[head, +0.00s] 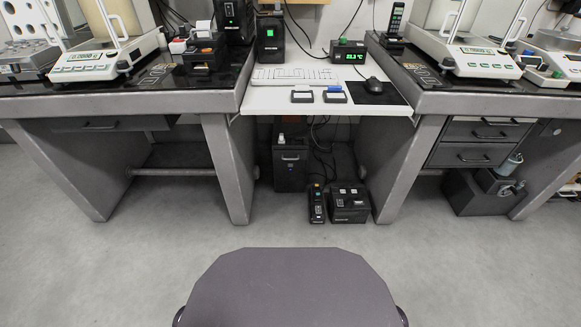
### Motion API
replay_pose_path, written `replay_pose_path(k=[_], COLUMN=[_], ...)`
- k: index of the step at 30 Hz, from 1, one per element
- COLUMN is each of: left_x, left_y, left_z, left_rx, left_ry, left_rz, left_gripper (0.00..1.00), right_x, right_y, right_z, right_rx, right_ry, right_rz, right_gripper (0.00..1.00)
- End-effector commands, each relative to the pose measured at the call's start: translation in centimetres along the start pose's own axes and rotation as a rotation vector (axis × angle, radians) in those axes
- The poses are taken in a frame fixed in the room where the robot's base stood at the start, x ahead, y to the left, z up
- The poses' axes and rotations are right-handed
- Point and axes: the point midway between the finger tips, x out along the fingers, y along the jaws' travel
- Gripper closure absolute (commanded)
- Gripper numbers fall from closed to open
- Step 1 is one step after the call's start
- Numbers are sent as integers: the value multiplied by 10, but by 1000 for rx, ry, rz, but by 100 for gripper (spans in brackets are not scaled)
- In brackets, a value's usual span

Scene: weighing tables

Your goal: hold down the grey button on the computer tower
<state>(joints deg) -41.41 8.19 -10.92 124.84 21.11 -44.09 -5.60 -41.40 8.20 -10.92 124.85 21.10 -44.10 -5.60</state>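A black box-shaped tower (290,168) stands on the floor under the white middle desk, with a light patch near its top front. Two more black upright boxes with green lights stand at the back of the desk level, one behind the keyboard (270,40) and one to its left (238,20). I cannot tell for certain which is the computer tower. No grey button can be made out at this size. Neither of my grippers is in view.
Black devices (349,203) and (317,204) sit on the floor before the under-desk tower.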

Motion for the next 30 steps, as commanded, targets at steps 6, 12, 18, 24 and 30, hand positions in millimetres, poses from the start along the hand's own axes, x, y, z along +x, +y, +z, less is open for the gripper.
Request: replay_pose_path(k=[6, 12, 18, 24, 30], left_x=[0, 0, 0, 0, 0], left_y=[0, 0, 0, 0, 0], left_z=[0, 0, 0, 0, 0], left_rx=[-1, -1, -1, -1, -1], left_ry=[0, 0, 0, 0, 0], left_rz=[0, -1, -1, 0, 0], left_gripper=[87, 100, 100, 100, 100], right_x=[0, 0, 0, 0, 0], right_y=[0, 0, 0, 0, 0], right_z=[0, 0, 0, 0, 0], right_rx=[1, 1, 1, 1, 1], right_ry=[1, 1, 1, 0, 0], right_rz=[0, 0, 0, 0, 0], right_gripper=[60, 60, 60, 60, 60])
